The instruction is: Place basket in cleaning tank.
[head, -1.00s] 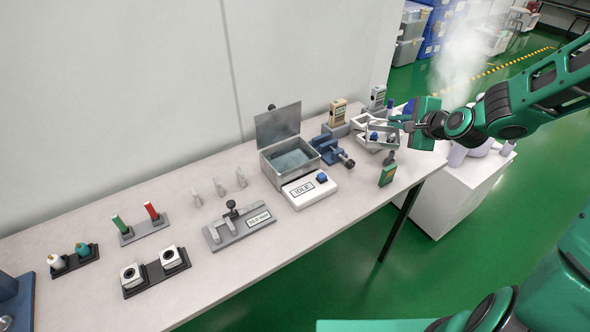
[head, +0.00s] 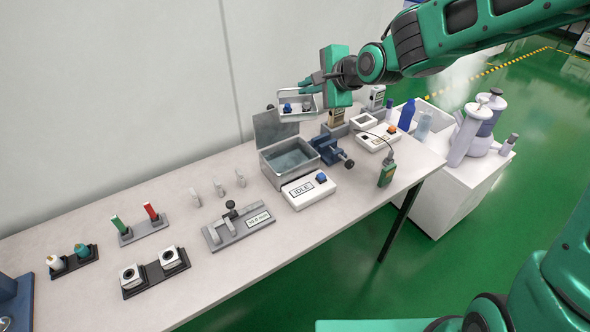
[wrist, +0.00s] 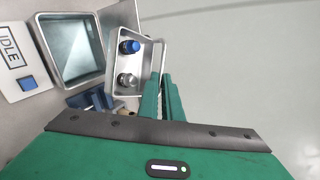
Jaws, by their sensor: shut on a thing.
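The basket (head: 297,117) is a small metal tray holding a blue-capped part (head: 287,108) and a grey metal part (head: 307,106). My gripper (head: 316,82) is shut on the basket's side and holds it in the air, above and behind the cleaning tank. The basket also shows in the wrist view (wrist: 118,92), beside the gripper fingers (wrist: 160,100). The cleaning tank (head: 312,162) is an open metal box with its lid (head: 272,128) raised at the back. Its inside is bluish and holds no basket. A white box marked IDLE with a blue button (head: 308,190) stands in front of it.
A blue vise (head: 330,150) stands right of the tank. A white box with an orange button (head: 377,137) and a green handheld tester (head: 387,172) are further right. A grey fixture (head: 238,228) is at the front left. A side cart (head: 455,180) carries bottles.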

